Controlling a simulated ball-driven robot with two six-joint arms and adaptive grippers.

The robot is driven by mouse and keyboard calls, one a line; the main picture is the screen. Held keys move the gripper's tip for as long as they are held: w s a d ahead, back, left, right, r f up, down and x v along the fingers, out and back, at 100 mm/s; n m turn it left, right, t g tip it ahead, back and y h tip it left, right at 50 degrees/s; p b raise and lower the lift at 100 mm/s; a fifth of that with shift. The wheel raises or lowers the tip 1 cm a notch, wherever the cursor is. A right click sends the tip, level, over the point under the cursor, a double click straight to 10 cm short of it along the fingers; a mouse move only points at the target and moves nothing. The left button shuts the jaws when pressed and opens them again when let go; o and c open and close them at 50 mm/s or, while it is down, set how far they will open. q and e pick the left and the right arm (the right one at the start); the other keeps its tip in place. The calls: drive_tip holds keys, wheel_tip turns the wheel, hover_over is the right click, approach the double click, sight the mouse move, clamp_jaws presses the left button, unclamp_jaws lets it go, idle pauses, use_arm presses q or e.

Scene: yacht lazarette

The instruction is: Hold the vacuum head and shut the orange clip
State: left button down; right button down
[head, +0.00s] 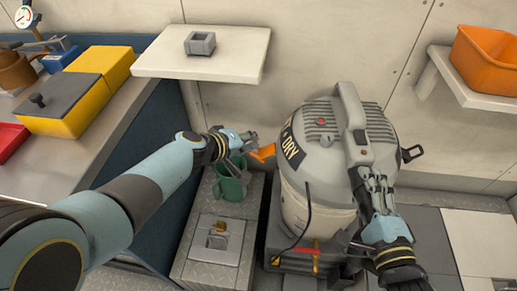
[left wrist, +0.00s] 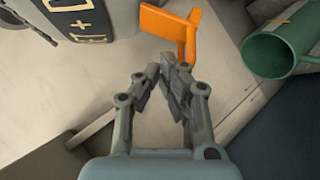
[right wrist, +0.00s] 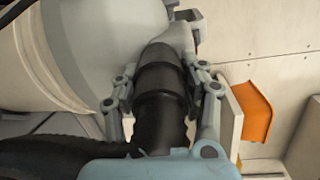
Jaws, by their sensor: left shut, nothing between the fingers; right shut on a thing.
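The grey vacuum head (head: 322,125) sits on the pale drum (head: 315,213) of the vacuum. The orange clip (head: 263,153) sticks outward from its left side and also shows in the left wrist view (left wrist: 172,26). My left gripper (head: 248,138) is shut and empty, its fingertips close beside the clip; whether they touch is unclear. They show in the left wrist view (left wrist: 168,70) just below the clip. My right gripper (head: 372,178) is shut on a dark hose cuff (right wrist: 160,95) at the right front of the vacuum head; the cuff is mostly hidden in the head view.
A green mug (head: 231,187) stands under my left gripper. A black clip (head: 412,153) sits on the vacuum's right side. A white shelf (head: 160,55) with a grey block (head: 200,43) overhangs behind my left arm. An orange bin (head: 485,55) stands on the right shelf.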

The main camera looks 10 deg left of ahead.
use_arm(q)
drive_tip(key=shift+a+r, duration=0.15)
drive_tip(key=shift+r, duration=0.15)
drive_tip(key=r, duration=0.1)
drive_tip(key=a+r, duration=0.1)
drive_tip(key=r, duration=0.2)
drive_tip(key=shift+s+a+r, duration=0.15)
drive_tip(key=shift+a+r, duration=0.05)
drive_tip(key=shift+a, duration=0.15)
use_arm(e)
drive_tip(key=c, duration=0.6)
unclamp_jaws()
drive_tip(key=shift+c, duration=0.2)
drive_tip(key=shift+s, duration=0.1)
drive_tip(key=v, duration=1.2)
drive_tip(key=o, duration=0.6)
drive_tip(key=shift+c, duration=0.2)
